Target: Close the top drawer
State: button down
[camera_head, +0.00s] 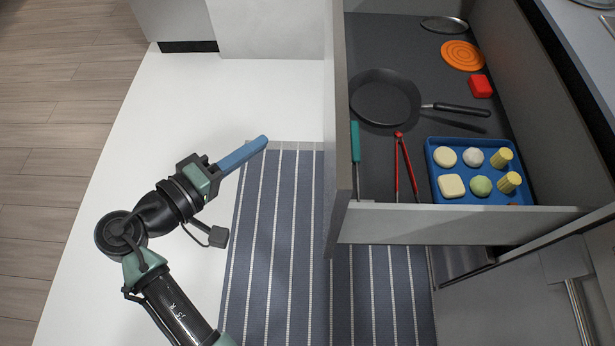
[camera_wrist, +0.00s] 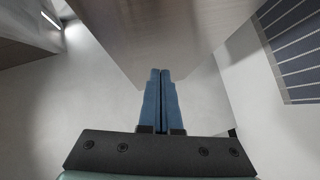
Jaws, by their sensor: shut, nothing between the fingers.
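The open top drawer stands out from the cabinet on the right in the head view, with its grey front panel (camera_head: 337,130) facing left and its near side wall (camera_head: 460,224) toward me. My gripper (camera_head: 264,140) has blue fingers pointing up and right, to the left of the drawer front, with a visible gap in the picture. In the wrist view, my gripper's fingers (camera_wrist: 160,75) are together and empty, with a large grey-brown panel (camera_wrist: 150,35) beyond them that looks like the drawer front.
In the drawer are a black pan (camera_head: 385,98), red tongs (camera_head: 404,165), a teal-handled tool (camera_head: 355,142), an orange trivet (camera_head: 462,55), a red block (camera_head: 480,86) and a blue tray (camera_head: 434,184) of food pieces. A striped runner (camera_head: 285,240) lies on the floor below. White floor (camera_head: 200,100) is clear at left.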

jog(key=s+a+f+n+h+b, duration=0.1)
jog(key=s+f+n+h+b, duration=0.15)
jog(key=s+f, duration=0.45)
jog(key=b+x, duration=0.1)
jog(key=x, duration=0.5)
jog(key=s+d+b+x, duration=0.1)
jog(key=x, duration=0.6)
jog(key=shift+s+d+m+t, duration=0.3)
jog(key=shift+s+m, duration=0.05)
jog(key=shift+h, duration=0.25)
jog(key=shift+b, duration=0.3)
